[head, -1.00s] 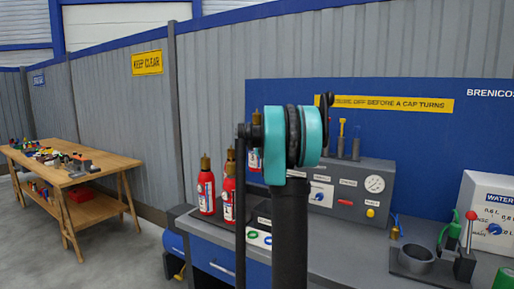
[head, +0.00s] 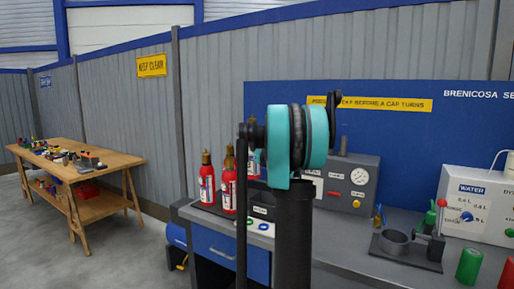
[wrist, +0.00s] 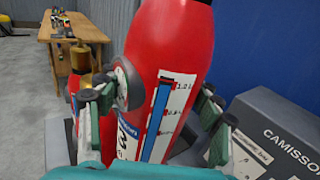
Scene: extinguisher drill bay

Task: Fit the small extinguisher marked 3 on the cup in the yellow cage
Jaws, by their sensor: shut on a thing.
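My gripper (wrist: 155,112) is shut around the body of a red extinguisher (wrist: 172,40), one finger on each side, in the wrist view. The extinguisher tilts a little in the picture; its top runs out of frame. Its white label has a blue level strip with litre marks and a dark numeral, partly hidden, that looks like a 3. In the head view my arm hides the gripper. Two red extinguishers with brass tops, a left one (head: 206,183) and a right one (head: 229,187), stand on the bench; part of another red one (head: 253,168) shows behind my arm. I see no yellow cage.
A grey bench (head: 345,250) carries a grey gauge panel (head: 352,183), a grey ring-shaped holder (head: 394,244), a white water box (head: 475,205) and a green can (head: 468,266). A wooden table (head: 100,172) stands at left.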

